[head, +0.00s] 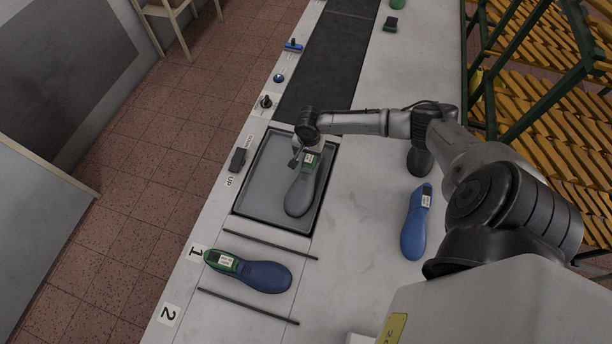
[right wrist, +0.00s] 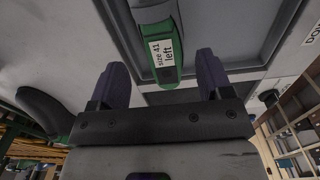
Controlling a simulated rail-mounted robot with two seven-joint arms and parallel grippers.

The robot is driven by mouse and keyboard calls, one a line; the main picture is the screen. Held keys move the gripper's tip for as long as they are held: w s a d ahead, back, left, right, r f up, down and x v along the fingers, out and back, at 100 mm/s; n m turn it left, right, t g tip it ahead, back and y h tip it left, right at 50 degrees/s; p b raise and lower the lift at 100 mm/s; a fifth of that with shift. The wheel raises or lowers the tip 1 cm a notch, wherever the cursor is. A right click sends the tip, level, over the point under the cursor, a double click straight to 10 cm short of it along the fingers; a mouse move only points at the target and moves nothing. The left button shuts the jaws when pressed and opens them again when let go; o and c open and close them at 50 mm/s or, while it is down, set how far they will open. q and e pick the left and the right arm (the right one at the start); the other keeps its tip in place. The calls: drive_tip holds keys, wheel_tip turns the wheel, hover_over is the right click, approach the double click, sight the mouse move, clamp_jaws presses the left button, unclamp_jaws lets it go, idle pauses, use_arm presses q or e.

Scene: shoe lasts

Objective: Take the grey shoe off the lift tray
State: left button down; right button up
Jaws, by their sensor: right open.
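The grey shoe (head: 300,194) lies on the dark lift tray (head: 271,218), its green, labelled end toward the back. In the right wrist view the grey shoe (right wrist: 153,14) shows its green end and a label reading "size 41 left". My right gripper (head: 298,160) is over the tray at the shoe's green end. In the right wrist view my right gripper (right wrist: 160,72) is open, its two fingers apart on either side of the green end, with gaps visible. Whether the fingers reach down past the shoe's top I cannot tell. My left gripper is not in view.
A blue shoe (head: 415,229) lies right of the tray, with a dark shoe (head: 420,162) behind it. A blue shoe with a green end (head: 262,276) lies in front, in the lane marked 1. Lane 2 looks clear. A slatted rack (head: 545,120) stands at the right.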

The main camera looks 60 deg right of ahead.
sight(308, 160)
drive_tip(key=shift+w+d+f, duration=0.1)
drive_tip(key=shift+d+f, duration=0.05)
drive_tip(key=shift+f, duration=2.8)
drive_tip(key=shift+c, duration=0.4)
drive_tip(key=c, duration=1.2)
clamp_jaws()
drive_tip(key=shift+r, duration=0.1)
